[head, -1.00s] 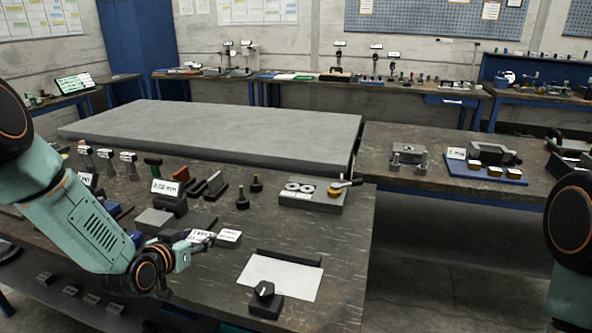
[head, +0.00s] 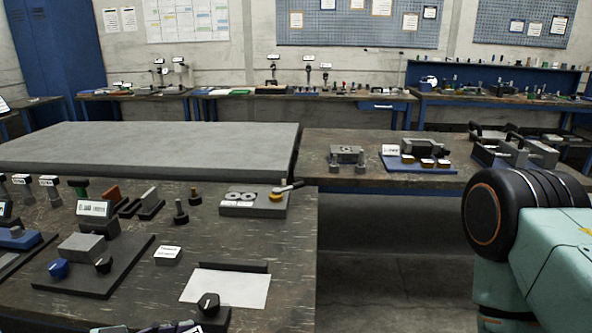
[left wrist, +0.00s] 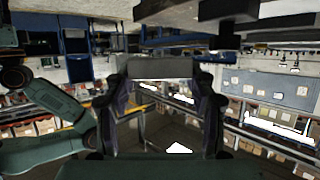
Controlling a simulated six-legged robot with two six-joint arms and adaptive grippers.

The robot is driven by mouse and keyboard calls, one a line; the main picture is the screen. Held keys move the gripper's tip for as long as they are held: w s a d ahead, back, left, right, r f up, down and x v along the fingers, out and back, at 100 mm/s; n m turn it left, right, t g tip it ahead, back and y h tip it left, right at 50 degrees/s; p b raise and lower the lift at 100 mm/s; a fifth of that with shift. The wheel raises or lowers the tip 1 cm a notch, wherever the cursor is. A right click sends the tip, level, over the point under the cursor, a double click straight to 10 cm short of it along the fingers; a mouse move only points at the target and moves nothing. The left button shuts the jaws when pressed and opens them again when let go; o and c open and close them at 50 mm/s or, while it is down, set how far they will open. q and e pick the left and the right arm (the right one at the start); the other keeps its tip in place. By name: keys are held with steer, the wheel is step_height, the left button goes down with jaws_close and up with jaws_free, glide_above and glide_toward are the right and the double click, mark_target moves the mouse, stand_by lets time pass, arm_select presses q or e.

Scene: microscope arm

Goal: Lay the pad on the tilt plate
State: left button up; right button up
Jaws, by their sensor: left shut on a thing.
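In the left wrist view my left gripper (left wrist: 163,80) is shut on a flat grey piece (left wrist: 160,68), which spans between its two dark fingers; I take it to be the pad. In the head view only a sliver of this gripper (head: 165,328) shows at the bottom edge, with a white-labelled edge beside it. A dark plate (head: 125,270) on the bench carries a grey block (head: 82,247), a blue knob and a black knob. I cannot tell for sure whether it is the tilt plate. My right gripper is out of view.
A white sheet (head: 225,285) lies right of the plate, with a black bar (head: 233,267) behind and a black-knobbed block (head: 210,315) in front. A small labelled block (head: 168,255) stands between. A grey fixture (head: 253,210) and black-knobbed posts stand farther back.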

arm_select(q)
steer(key=shift+d+r, duration=0.25)
steer(key=shift+r, duration=0.2)
steer(key=shift+w+a+r+b, duration=0.15)
steer(key=shift+w+r+b, duration=0.35)
steer(key=shift+w, duration=0.1)
